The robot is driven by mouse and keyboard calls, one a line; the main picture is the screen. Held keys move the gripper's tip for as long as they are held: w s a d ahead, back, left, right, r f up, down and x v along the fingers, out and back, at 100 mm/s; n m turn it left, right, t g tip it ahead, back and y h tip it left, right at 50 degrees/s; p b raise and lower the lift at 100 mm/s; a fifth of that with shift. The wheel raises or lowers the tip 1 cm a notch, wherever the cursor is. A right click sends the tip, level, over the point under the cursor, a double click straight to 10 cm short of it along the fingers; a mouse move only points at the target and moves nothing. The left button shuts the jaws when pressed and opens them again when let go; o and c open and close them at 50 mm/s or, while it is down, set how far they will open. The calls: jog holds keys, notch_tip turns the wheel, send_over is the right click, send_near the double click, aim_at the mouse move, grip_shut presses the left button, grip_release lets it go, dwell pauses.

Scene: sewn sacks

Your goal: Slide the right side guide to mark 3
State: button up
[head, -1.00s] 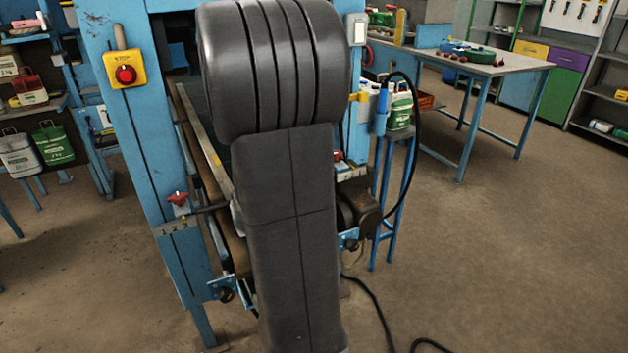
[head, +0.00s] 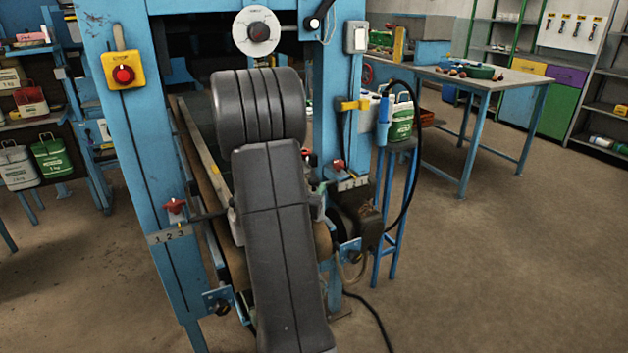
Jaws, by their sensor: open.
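The right post of the blue machine carries a red knob (head: 338,165) above a pale scale plate (head: 352,183). The marks on that plate are too small to read, so I cannot tell where the right side guide stands. My arm covers most of that guide. On the left, another red knob (head: 175,205) sits on a rod above a scale plate (head: 166,236) marked 1, 2, 3. The long left side guide (head: 197,135) runs back along the belt. My gripper does not show; my dark grey arm fills the middle of the view.
A yellow box with a red stop button (head: 123,74) is on the left post. A white dial (head: 256,31) is on the crossbar. A blue stand (head: 398,200) with a container and a hanging cable is close on the right. Open floor lies further right.

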aim_at(312, 182)
jog(key=shift+x, duration=2.35)
jog(key=c, duration=1.1)
jog(key=shift+s+a, duration=0.1)
jog(key=shift+a, duration=0.05)
